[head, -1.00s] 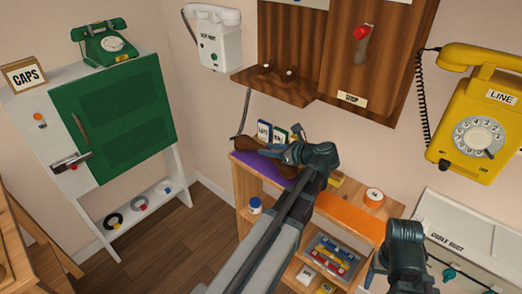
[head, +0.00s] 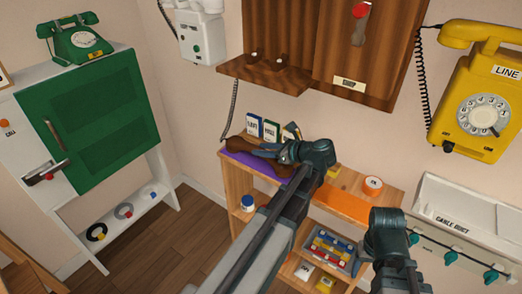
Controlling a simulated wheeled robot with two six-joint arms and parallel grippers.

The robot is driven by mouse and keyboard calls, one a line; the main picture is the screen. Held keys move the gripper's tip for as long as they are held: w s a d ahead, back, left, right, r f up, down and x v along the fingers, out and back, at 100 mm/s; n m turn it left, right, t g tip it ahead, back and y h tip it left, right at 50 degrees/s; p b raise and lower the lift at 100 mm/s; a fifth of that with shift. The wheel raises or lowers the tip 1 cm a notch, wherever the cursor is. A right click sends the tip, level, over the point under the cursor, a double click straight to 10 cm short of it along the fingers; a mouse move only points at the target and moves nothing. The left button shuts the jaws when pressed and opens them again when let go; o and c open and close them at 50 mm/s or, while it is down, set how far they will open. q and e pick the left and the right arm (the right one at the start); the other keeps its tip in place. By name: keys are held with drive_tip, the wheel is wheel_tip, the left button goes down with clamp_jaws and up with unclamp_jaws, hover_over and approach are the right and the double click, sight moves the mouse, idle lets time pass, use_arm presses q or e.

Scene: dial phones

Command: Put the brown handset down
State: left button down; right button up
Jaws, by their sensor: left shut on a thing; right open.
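The brown handset (head: 236,144) lies at the purple mat (head: 258,164) on the left end of the wooden shelf unit's top. My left gripper (head: 280,151) is shut on the handset, and my gripper and wrist hide part of it. I cannot tell whether the handset fully rests on the mat. A dark coiled cord (head: 231,108) runs from the handset up to the wooden wall phone (head: 268,78). My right gripper (head: 392,270) is low at the right, away from the handset, and is open; its fingertips are hard to make out.
Small upright cards (head: 262,128) stand behind the handset. A yellow phone (head: 478,110) hangs at right, above a white cable duct (head: 460,222). A green cabinet (head: 92,125) stands left.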

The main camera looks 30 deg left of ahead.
use_arm(q)
drive_tip(key=shift+f, duration=0.1)
drive_tip(key=c, duration=0.9)
unclamp_jaws()
drive_tip(key=shift+f, duration=0.15)
drive_tip(key=shift+c, duration=0.2)
drive_tip(key=o, duration=0.4)
drive_tip(key=shift+o, duration=0.2)
drive_tip(key=shift+r, duration=0.25)
wheel_tip(320, 180, up, 4)
drive_tip(key=p, duration=0.4)
hover_over(291, 168)
drive_tip(key=shift+w+a+r, duration=0.15)
drive_tip(key=shift+a+r, duration=0.05)
drive_tip(key=shift+a, duration=0.2)
drive_tip(key=shift+d+r+p, duration=0.1)
drive_tip(key=shift+d+p, duration=0.2)
drive_tip(key=shift+d, duration=0.15)
